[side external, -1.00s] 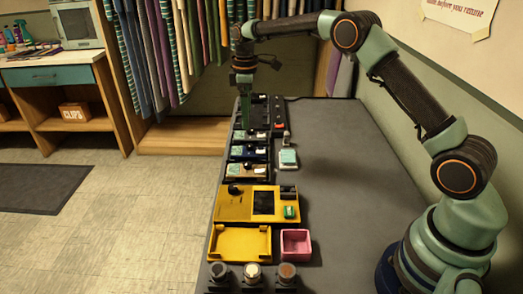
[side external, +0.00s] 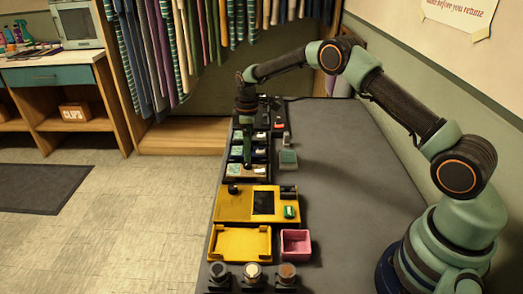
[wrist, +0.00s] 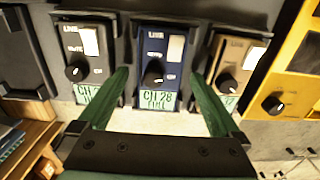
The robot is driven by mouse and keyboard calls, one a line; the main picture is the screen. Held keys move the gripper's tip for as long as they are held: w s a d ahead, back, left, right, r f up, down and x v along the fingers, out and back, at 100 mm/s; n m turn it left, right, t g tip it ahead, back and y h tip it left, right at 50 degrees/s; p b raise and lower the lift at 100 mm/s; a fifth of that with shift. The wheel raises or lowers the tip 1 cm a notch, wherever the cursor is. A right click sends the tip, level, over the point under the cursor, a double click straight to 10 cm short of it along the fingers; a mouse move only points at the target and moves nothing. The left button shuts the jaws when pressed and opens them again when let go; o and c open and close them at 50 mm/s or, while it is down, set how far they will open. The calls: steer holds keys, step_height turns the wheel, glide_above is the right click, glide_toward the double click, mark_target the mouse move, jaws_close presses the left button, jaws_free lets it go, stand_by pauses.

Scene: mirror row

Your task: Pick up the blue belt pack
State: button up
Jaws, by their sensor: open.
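The blue belt pack (wrist: 160,50) stands in the middle of the wrist view, in a dark slotted row. It has a black knob, a pale panel and a green label reading CH 28. My gripper (wrist: 163,88) is open, with one green finger on each side of the blue pack's lower part. Nothing is held. I cannot tell whether the fingers touch it.
A black pack (wrist: 92,45) and a tan pack (wrist: 235,65) flank the blue one closely. A yellow unit (side external: 233,204), a yellow tray (side external: 240,258) and a pink box (side external: 295,251) lie nearer. The grey tabletop (side external: 350,200) is clear on the right.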

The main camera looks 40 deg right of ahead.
steer(key=shift+f, duration=0.15)
steer(key=c, duration=1.5)
steer(key=shift+c, duration=0.2)
